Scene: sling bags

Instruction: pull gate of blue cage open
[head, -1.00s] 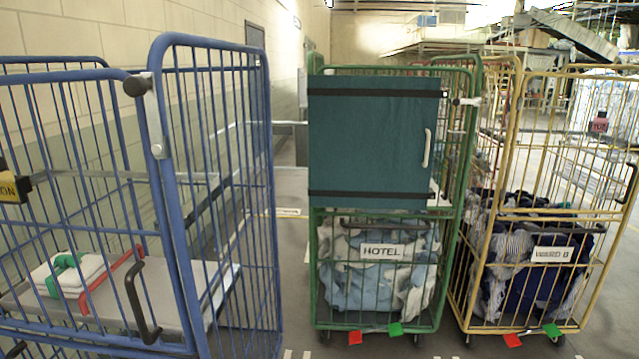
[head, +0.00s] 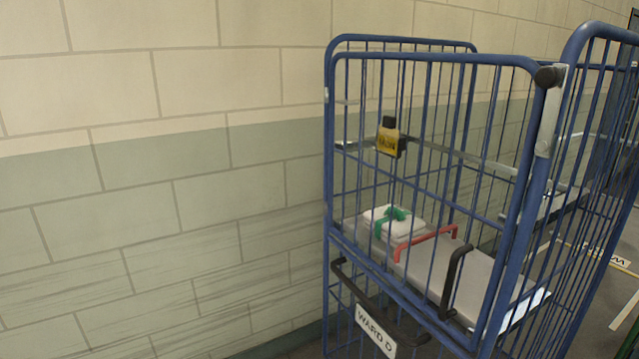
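The blue cage (head: 400,46) stands against the wall in the right half of the head view. Its barred front gate (head: 430,200) faces me and looks shut against the frame. A black handle (head: 453,283) is on the gate near its right post, by a grey metal strip (head: 549,112) with a dark round knob (head: 549,76). A longer black bar handle (head: 365,293) sits lower, near a WARD D label (head: 375,331). The cage's bottom is cut off by the frame. Neither of my grippers is in view.
Inside the cage, a shelf (head: 478,275) bears folded white linen (head: 393,224) with a green band and a red handle-like bar (head: 426,243). A yellow tag (head: 388,141) hangs on the bars. The block wall (head: 150,150) fills the left. Floor (head: 595,300) shows at right.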

